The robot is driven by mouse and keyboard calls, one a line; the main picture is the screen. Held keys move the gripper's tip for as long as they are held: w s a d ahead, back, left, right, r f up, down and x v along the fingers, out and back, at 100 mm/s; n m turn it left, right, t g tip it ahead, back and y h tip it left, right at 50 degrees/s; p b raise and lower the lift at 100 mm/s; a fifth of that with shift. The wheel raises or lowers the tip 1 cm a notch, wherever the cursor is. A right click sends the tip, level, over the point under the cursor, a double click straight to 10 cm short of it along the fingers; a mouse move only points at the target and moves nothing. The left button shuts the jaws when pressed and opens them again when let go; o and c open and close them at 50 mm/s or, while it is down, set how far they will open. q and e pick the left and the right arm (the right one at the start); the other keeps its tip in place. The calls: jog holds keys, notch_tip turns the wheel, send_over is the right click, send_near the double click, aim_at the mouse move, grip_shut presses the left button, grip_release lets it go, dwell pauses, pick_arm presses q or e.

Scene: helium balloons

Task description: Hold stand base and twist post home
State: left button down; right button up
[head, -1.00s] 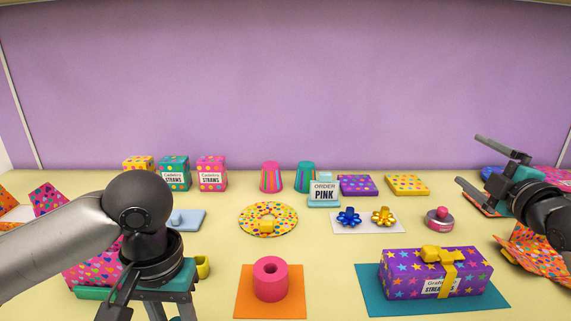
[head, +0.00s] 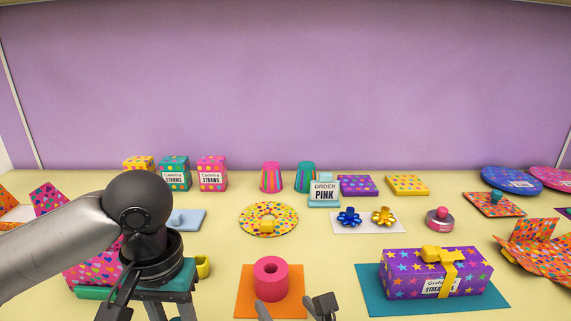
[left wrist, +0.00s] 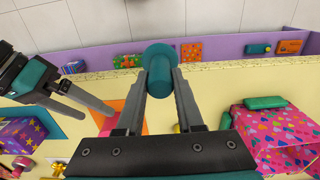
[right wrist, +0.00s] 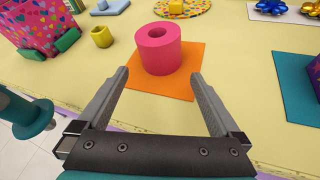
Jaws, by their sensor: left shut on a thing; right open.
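The pink stand base (head: 271,279), a thick cylinder with a hole in its top, stands upright on the orange mat (head: 242,300). It also shows in the right wrist view (right wrist: 158,52). My right gripper (head: 295,309) is open and empty at the near side of the base, its fingers spread in the right wrist view (right wrist: 161,74). My left gripper (left wrist: 161,78) is shut on a teal cylindrical post (left wrist: 160,58), left of the base. In the head view the left arm's fingertips and the post are out of sight.
A purple starred box (head: 410,275) lies on a teal mat (head: 372,303) to the right. A yellow cup (head: 203,267) stands left of the orange mat.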

aim_at(272, 279)
jog(key=shift+a+n+t, duration=0.1)
jog(key=shift+n+t, duration=0.4)
jog(key=shift+n, duration=0.4)
jog(key=shift+w+a, duration=0.1)
jog(key=shift+w, duration=0.15)
jog(key=shift+x, duration=4.75)
jog(key=shift+w+r, duration=0.1)
jog(key=shift+d, duration=0.2)
jog(key=c, duration=1.2)
